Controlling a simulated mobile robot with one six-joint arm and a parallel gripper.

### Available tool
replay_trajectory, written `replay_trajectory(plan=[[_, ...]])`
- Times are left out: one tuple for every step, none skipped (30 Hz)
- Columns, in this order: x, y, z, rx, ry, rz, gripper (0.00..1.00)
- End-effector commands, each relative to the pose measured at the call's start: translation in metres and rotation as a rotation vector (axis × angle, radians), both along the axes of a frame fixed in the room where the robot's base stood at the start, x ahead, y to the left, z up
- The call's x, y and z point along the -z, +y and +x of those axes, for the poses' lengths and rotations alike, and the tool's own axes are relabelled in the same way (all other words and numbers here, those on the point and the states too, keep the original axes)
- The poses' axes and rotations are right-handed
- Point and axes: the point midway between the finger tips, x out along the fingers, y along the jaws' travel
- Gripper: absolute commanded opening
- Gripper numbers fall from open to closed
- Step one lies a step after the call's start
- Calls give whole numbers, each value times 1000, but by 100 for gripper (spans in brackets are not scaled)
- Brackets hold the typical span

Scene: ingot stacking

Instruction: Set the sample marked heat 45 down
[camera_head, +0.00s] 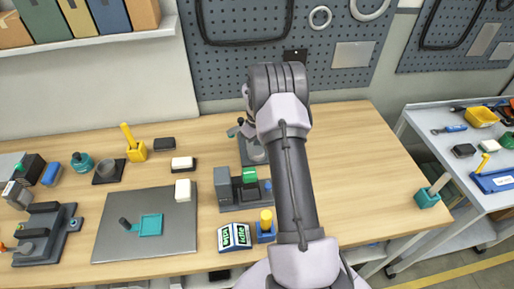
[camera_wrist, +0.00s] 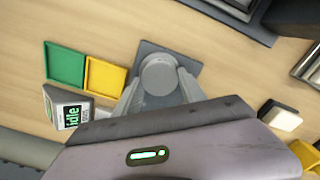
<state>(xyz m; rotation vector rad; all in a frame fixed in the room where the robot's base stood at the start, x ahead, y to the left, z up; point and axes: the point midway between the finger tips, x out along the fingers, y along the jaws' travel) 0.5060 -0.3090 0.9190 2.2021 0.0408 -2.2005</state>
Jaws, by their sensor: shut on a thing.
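A round grey sample (camera_wrist: 158,72) sits between the two fingers of my gripper (camera_wrist: 158,88) in the wrist view. My gripper is shut on it. No heat number can be read on its top. A dark grey square plate (camera_wrist: 193,66) shows below or behind the sample; I cannot tell whether the sample touches it. In the head view my arm reaches over the back middle of the table, and it hides most of my gripper and the sample.
A green tray (camera_wrist: 65,65) and a yellow tray (camera_wrist: 104,76) lie left of the plate in the wrist view, near a display reading "idle" (camera_wrist: 68,112). The table's right (camera_head: 365,150) is mostly clear.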

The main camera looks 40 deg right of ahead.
Motion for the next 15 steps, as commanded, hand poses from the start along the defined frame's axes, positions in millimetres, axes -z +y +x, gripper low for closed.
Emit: replay_trajectory(plan=[[1, 0, 0, 0, 0, 0, 52], [1, 0, 0, 0, 0, 0, 57], [1, 0, 0, 0, 0, 0, 65], [1, 0, 0, 0, 0, 0, 69], [1, 0, 0, 0, 0, 0, 69], [1, 0, 0, 0, 0, 0, 69], [1, 0, 0, 0, 0, 0, 69], [1, 0, 0, 0, 0, 0, 69], [1, 0, 0, 0, 0, 0, 69], [1, 0, 0, 0, 0, 0, 69], [1, 0, 0, 0, 0, 0, 69], [0, 0, 0, 0, 0, 0, 69], [-1, 0, 0, 0, 0, 0, 69], [-5, 0, 0, 0, 0, 0, 69], [-10, 0, 0, 0, -1, -1, 69]])
